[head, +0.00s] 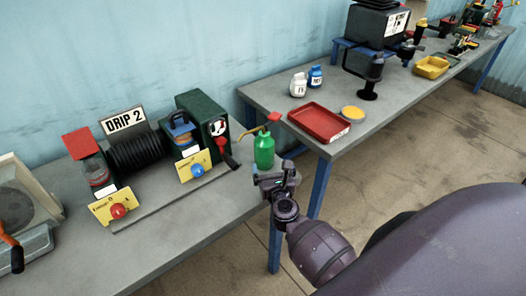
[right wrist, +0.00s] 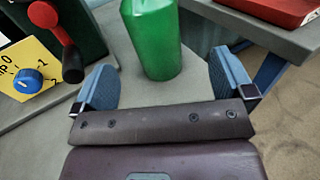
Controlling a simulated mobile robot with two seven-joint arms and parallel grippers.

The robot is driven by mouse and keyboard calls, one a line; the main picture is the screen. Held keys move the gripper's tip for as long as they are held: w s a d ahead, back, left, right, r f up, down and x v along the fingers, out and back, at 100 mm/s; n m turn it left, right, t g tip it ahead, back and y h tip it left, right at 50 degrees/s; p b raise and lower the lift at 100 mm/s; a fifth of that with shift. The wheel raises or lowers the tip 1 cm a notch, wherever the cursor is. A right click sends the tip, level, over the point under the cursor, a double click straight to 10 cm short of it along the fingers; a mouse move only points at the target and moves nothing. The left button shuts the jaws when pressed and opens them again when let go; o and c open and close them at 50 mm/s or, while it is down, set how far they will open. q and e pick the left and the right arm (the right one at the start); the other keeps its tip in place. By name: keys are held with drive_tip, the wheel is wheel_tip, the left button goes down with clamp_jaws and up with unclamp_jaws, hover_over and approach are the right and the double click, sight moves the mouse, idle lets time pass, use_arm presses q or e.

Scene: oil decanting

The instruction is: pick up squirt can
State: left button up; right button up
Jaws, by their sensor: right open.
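The squirt can (head: 264,151) is green, with a brass-coloured spout pointing left and a red piece on top. It stands upright near the right end of the near grey bench. In the right wrist view the green body (right wrist: 152,40) is ahead of the fingers, its top cut off by the frame. My right gripper (head: 272,180) is at the bench's edge just in front of the can. Its blue fingers (right wrist: 158,85) are spread wide, with nothing between them, and the can lies just beyond the gap. My left gripper is in neither view.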

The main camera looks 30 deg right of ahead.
sight(266, 156)
drive_tip(key=x, duration=0.3)
drive_tip(key=shift+w+d, duration=0.15)
drive_tip(key=shift+w, duration=0.2)
drive_tip(key=x, duration=0.4)
drive_tip(key=shift+w+a, duration=0.25)
drive_tip(key=shift+w, duration=0.15)
drive_tip(key=shift+w+d, duration=0.15)
drive_tip(key=shift+w, duration=0.2)
